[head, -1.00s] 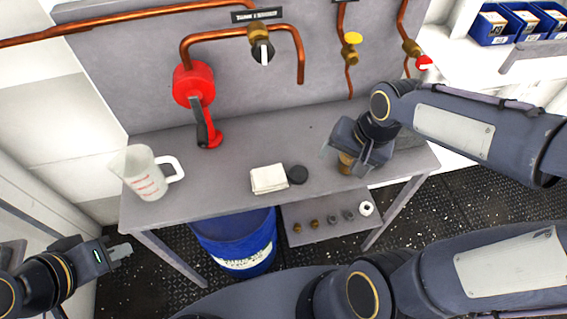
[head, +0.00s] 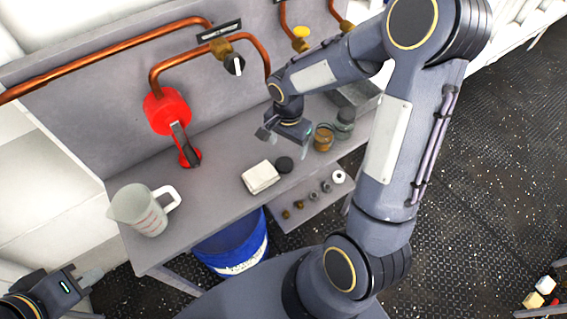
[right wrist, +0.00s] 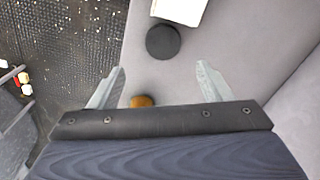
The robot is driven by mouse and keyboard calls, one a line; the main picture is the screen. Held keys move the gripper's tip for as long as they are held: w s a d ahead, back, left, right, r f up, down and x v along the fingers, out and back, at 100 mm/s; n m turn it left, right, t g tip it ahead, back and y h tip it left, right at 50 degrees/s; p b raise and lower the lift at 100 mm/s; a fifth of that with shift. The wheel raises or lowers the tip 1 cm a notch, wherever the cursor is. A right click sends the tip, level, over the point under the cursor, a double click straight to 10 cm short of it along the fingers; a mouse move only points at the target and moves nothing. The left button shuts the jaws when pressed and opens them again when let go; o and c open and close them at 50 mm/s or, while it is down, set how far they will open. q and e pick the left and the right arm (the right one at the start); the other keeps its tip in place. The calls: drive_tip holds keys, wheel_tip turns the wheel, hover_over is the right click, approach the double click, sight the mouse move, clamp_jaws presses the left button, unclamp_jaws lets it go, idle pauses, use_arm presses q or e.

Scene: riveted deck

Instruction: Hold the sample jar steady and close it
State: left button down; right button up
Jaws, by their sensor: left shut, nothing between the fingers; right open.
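A small jar with brown contents (head: 323,139) stands on the workbench's right half; its brown top edge also shows in the right wrist view (right wrist: 142,101). A black round lid (head: 284,164) lies flat on the bench beside a folded white cloth; it also shows in the right wrist view (right wrist: 163,42). My right gripper (head: 284,140) is open and empty above the bench, left of the brown jar and behind the lid. Its spread fingers show in the right wrist view (right wrist: 159,80). My left gripper (head: 90,277) is shut and empty, at the lower left, off the bench.
A glass jar with dark contents (head: 344,124) stands behind the brown one. The folded cloth (head: 260,177) lies left of the lid. A measuring jug (head: 140,210) stands at the bench's left end. A blue drum (head: 235,248) is below. Copper pipes and a red fitting (head: 166,111) line the back.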

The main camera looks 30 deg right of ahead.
sight(284, 163)
drive_tip(key=shift+f, duration=1.25)
drive_tip(key=shift+a+f+p, duration=0.1)
drive_tip(key=shift+f+p, duration=0.1)
drive_tip(key=shift+p, duration=0.1)
drive_tip(key=f, duration=0.2)
drive_tip(key=f+p, duration=0.1)
drive_tip(key=shift+a+f, duration=0.3)
drive_tip(key=shift+f, duration=0.05)
drive_tip(key=shift+w+f, duration=0.1)
drive_tip(key=shift+f, duration=0.45)
drive_tip(key=shift+c, duration=0.3)
drive_tip(key=c, duration=1)
